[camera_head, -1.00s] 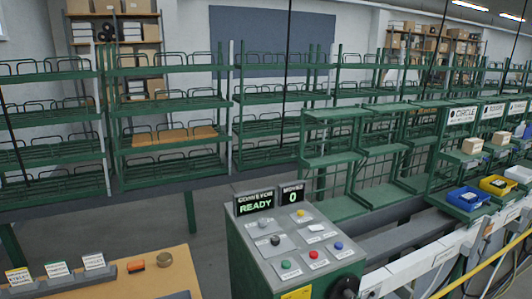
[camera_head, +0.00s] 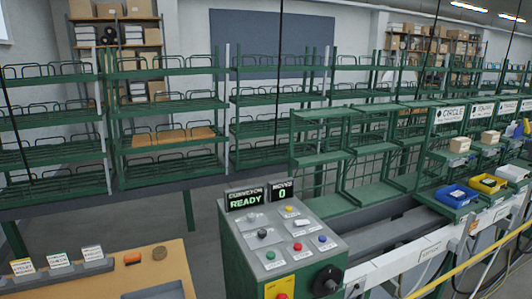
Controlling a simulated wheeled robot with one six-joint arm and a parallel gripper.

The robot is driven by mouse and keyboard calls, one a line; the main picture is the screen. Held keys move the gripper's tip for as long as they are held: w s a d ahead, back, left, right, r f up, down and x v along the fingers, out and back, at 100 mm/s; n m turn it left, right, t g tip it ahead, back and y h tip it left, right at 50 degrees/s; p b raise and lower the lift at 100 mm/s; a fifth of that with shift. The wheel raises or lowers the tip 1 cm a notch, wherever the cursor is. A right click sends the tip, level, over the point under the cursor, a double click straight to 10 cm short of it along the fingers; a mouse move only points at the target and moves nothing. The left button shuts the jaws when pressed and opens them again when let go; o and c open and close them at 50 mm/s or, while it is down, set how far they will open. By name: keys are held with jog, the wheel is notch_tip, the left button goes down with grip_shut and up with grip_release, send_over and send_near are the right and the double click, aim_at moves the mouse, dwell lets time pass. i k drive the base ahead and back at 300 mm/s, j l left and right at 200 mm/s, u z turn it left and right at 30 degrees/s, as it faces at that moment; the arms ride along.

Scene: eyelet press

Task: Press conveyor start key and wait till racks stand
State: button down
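The control console (camera_head: 280,243) stands at the lower middle of the head view. Its top carries several coloured keys: a green key (camera_head: 270,255), a red key (camera_head: 297,247), a blue key (camera_head: 322,238) and a yellow key (camera_head: 289,209). Their labels are too small to read. A conveyor display (camera_head: 245,198) reads READY, and a second display (camera_head: 283,191) reads 0. My gripper is not in view.
A wooden table (camera_head: 120,275) with label cards and an orange item (camera_head: 132,258) is at lower left. Green shelf frames (camera_head: 320,157) stand behind the console. Blue (camera_head: 455,197) and yellow (camera_head: 488,184) bins sit at right. A yellow rail (camera_head: 470,260) crosses the lower right.

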aim_at(270, 255)
jog(key=i+u, duration=0.4)
jog(key=i+l+u, duration=0.15)
jog(key=i+u, duration=0.25)
jog(key=i, duration=0.1)
